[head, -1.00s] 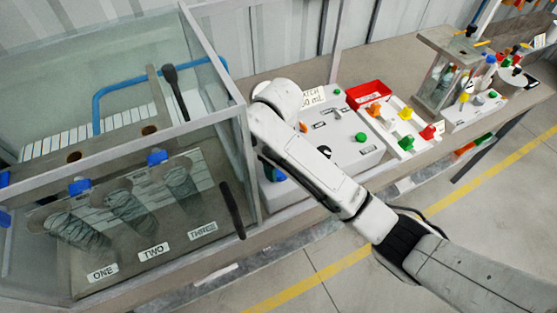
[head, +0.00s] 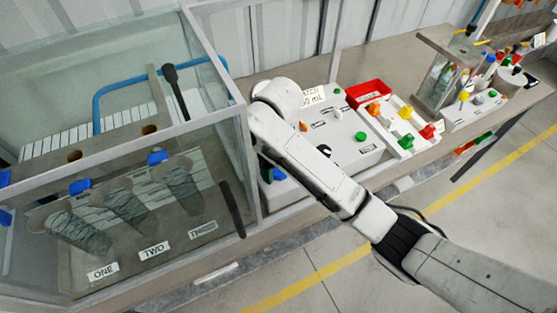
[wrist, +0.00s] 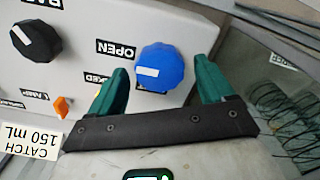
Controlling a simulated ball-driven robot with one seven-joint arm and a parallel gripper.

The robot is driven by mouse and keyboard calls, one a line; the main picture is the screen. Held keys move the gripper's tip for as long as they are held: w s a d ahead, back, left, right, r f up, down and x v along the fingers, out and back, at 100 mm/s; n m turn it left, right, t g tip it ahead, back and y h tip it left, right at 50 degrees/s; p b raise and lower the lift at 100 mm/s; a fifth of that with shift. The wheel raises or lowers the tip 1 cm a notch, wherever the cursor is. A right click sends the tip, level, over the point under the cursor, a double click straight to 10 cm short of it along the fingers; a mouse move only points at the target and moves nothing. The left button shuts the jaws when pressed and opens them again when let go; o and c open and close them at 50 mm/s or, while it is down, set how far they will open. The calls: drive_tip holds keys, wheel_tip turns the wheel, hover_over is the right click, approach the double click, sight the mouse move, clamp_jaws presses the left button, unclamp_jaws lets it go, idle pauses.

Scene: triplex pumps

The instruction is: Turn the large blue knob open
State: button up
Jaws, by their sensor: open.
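The large blue knob (wrist: 160,68) sits on a light panel in the wrist view, with a white mark on its face. An OPEN label (wrist: 117,50) is just left of it, upside down in this view. My gripper (wrist: 160,78) is open, with one green finger on each side of the knob. Gaps show between the fingers and the knob; whether either touches is not clear. In the head view, part of the blue knob (head: 278,174) shows beside my arm, which hides most of my gripper.
A black knob (wrist: 36,41) and a small orange switch (wrist: 62,107) are on the same panel. A glass-walled tank (head: 222,150) stands close on the left in the head view. A red tray (head: 367,92) lies behind the panel. Open floor is at the right.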

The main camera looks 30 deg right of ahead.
wheel_tip(320, 180, up, 3)
drive_tip(key=shift+r+p, duration=0.1)
drive_tip(key=shift+p, duration=0.4)
drive_tip(key=shift+w+r+b, duration=0.25)
drive_tip(key=shift+r+b, duration=0.2)
drive_tip(key=shift+r, duration=0.25)
drive_tip(key=shift+s+d+r, duration=0.15)
drive_tip(key=shift+r, duration=0.2)
drive_tip(key=shift+s+a+r, duration=0.1)
drive_tip(key=shift+r, duration=1.25)
drive_tip(key=shift+a+r, duration=0.1)
drive_tip(key=shift+r, duration=1.25)
